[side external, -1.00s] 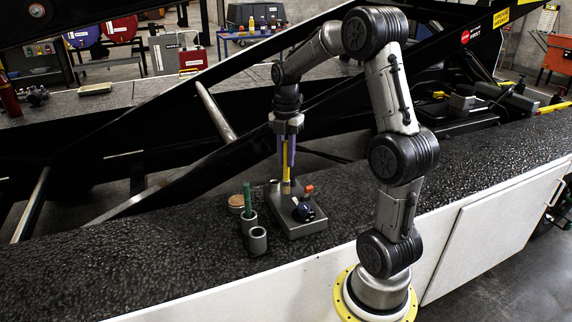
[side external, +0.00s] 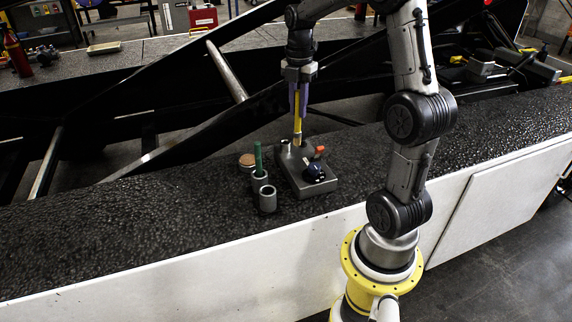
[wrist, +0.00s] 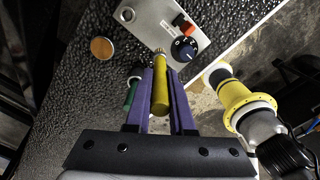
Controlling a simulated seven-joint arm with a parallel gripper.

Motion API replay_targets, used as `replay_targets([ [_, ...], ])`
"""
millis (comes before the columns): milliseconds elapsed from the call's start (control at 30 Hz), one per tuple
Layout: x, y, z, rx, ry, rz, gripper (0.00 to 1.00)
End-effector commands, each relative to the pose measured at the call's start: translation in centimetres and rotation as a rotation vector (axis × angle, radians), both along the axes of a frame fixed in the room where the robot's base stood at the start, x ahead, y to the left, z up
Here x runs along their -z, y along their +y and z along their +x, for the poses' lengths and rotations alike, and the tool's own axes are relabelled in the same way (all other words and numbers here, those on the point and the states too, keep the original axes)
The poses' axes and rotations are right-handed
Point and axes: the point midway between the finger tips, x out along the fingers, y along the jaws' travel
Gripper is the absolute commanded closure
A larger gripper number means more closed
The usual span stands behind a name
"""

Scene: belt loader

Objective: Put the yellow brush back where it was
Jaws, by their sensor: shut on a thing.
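My gripper (side external: 299,112) has purple fingers shut on the upright yellow brush (side external: 298,128). The brush's bristle end points down over the back part of the grey control box (side external: 308,188); I cannot tell whether it touches. In the wrist view the yellow brush (wrist: 160,95) sits between the two fingers, its tip near the box edge. Left of the box stand two grey cup-like holders. The rear holder (side external: 260,184) has a green stick (side external: 258,156) in it. The front holder (side external: 268,203) looks empty.
The box carries a dark blue knob (side external: 313,173), a red switch (side external: 320,150) and a short metal post (side external: 285,146). The black textured surface (side external: 130,225) is clear to the left.

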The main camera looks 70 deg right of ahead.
Motion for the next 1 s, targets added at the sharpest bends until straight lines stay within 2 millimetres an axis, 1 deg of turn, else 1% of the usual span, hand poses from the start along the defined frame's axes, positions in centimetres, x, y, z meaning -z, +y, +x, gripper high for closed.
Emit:
replay_targets([
  [100,0.3,0.1,-0.1,0.064,0.001,0.000,1.00],
  [167,0.6,0.6,-0.2,0.100,0.003,0.002,1.00],
  [267,1.0,2.7,0.2,0.139,0.005,0.003,1.00],
  [433,1.5,7.6,1.2,0.137,0.008,0.001,1.00],
  [500,1.7,9.7,1.5,0.114,0.008,0.001,1.00],
  [600,1.7,12.2,1.7,0.061,0.008,0.000,1.00],
  [700,1.6,13.8,1.9,0.012,0.006,0.000,1.00],
  [800,1.7,14.6,2.1,-0.015,0.004,0.000,1.00],
  [867,2.2,14.9,2.1,-0.023,0.006,0.000,1.00],
  [1000,4.6,14.9,2.0,-0.025,0.009,0.000,1.00],
])
